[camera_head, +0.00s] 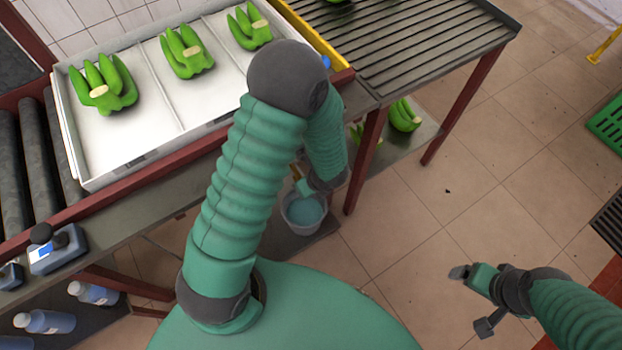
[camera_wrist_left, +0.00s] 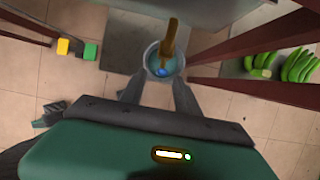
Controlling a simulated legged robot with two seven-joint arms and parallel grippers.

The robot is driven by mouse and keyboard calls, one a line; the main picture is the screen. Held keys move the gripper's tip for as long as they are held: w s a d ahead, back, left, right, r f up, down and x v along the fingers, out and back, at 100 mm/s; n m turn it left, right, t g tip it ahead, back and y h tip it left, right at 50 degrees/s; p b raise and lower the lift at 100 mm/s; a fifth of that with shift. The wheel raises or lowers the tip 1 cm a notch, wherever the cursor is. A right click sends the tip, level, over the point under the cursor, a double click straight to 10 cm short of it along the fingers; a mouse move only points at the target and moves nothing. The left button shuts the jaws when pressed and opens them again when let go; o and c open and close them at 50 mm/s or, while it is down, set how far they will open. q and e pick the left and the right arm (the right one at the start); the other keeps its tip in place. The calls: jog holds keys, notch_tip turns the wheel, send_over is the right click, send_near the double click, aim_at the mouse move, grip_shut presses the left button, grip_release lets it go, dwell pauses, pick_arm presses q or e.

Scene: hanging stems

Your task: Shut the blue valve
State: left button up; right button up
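In the left wrist view a small bright blue piece (camera_wrist_left: 162,72), possibly the valve's handle, shows below a brass-coloured pipe (camera_wrist_left: 169,38). Both overlap a bucket of blue-green liquid (camera_wrist_left: 152,60), which also shows in the head view (camera_head: 303,213). I cannot tell how the valve is turned. My left gripper (camera_wrist_left: 158,88) has its two fingers apart, one on each side of the bucket in the picture, with nothing between them that I can see held. In the head view my left arm hides most of it. My right gripper (camera_head: 474,298) is open and empty above the floor.
A white tray (camera_head: 120,172) with green banana bunches (camera_head: 187,53) stands on the table. A slatted table (camera_head: 415,45) with red legs (camera_head: 365,160) is close to my left arm.

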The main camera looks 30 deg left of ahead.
pick_arm(q)
jog(key=b+x, duration=0.3)
jog(key=x, duration=0.4)
jog(key=shift+w, duration=0.15)
jog(key=shift+d+r, duration=0.15)
jog(key=shift+d, duration=0.35)
jog(key=shift+c, duration=3.3)
jog(key=shift+a, duration=0.25)
grip_shut()
pick_arm(e)
jog(key=shift+s+d+f, duration=0.1)
jog(key=shift+d+f, duration=0.25)
jog(key=shift+f, duration=0.35)
jog(key=shift+s+d+f, duration=0.1)
jog(key=shift+d+f, duration=0.25)
jog(key=shift+f, duration=0.35)
